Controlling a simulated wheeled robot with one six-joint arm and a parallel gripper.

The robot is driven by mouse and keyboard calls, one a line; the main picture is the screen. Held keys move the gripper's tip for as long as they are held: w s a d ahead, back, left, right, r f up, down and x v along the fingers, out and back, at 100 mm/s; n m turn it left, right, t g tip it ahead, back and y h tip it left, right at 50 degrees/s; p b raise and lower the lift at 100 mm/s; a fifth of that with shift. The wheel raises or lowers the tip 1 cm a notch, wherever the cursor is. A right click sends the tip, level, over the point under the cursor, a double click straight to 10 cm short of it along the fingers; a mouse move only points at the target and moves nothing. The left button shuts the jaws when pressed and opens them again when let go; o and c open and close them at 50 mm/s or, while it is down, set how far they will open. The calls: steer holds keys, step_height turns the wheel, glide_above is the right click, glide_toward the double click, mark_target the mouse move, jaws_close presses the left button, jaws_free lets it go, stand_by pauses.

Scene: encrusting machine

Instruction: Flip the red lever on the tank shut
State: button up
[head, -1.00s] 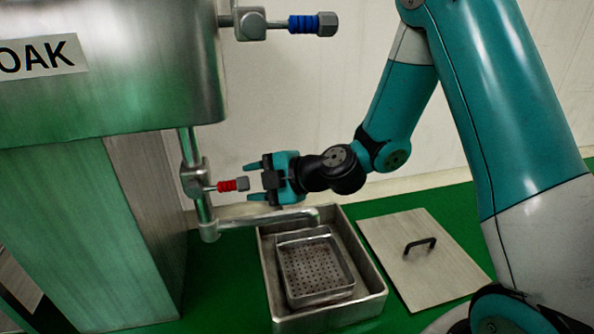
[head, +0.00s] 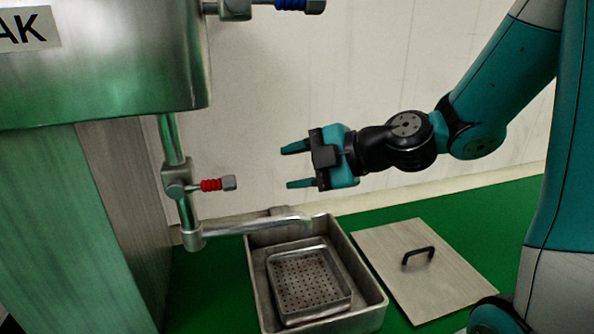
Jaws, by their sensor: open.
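The red lever (head: 211,185) is a short handle with red ribs and a grey metal end, on a valve in the pipe (head: 172,140) below the steel tank (head: 120,65). It sticks out to the right, roughly level and across the upright pipe. My gripper (head: 290,166) is open and empty. Its two teal fingers point left toward the lever, with a clear gap between them and the lever's end. Nothing hides the lever.
A second, blue lever (head: 290,4) sticks out higher up, cut by the top edge. Below the spout (head: 255,226) stands a steel basin (head: 375,312) with a perforated tray (head: 310,282). A lid (head: 385,258) with a black handle lies to the right on the green surface.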

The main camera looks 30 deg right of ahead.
stand_by(0.4)
steer(key=s+a+r+m+g+h+p, duration=0.1)
steer(key=s+a+r+m+g+p, duration=0.6)
steer(key=s+r+p, duration=0.6)
steer(key=s+r+m+g+h+p, duration=0.35)
steer(key=s+r+m+p, duration=0.3)
steer(key=r+p, duration=0.6)
step_height(320, 180, up, 34)
steer(key=p, duration=3.7)
steer(key=shift+w+a+m+t+h, duration=0.35)
steer(key=shift+w+m, duration=0.1)
steer(key=shift+f, duration=0.1)
